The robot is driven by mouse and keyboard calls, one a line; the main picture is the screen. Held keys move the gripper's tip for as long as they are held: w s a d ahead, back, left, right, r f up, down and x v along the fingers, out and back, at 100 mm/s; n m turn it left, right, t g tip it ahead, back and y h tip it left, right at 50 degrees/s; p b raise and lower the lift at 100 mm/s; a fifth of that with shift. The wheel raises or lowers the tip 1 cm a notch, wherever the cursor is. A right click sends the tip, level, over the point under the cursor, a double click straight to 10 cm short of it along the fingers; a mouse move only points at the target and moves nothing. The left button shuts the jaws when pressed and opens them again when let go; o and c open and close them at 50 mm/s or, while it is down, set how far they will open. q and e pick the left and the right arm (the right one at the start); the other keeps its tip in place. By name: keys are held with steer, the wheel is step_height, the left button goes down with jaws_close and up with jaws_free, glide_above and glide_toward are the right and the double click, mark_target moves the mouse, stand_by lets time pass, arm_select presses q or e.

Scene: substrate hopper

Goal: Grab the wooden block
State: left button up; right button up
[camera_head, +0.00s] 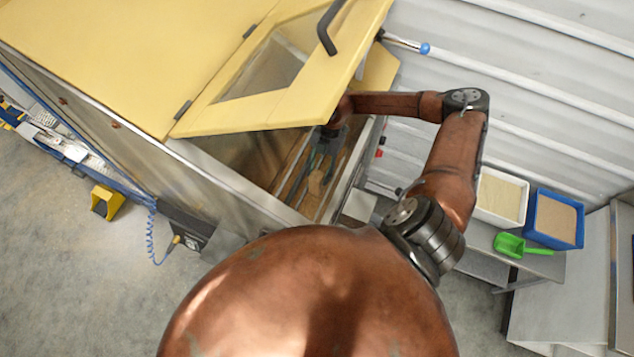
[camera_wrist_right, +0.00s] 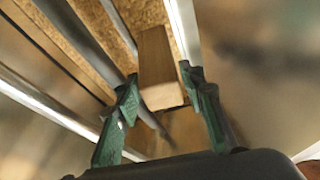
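My left gripper is not in view.
Metal bars (camera_wrist_right: 70,30) run alongside the block inside the hopper, over brown granular material (camera_wrist_right: 100,62). The lid and the hopper's walls closely surround my right arm. White and blue trays (camera_head: 556,219) and a green scoop (camera_head: 520,245) sit on a bench at right.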

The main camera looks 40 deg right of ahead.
mark_target(314, 193)
steer(key=p+x, duration=0.1)
steer(key=x, duration=0.3)
steer(key=shift+f, duration=0.15)
steer(key=shift+c, duration=0.3)
steer(key=c, duration=0.8)
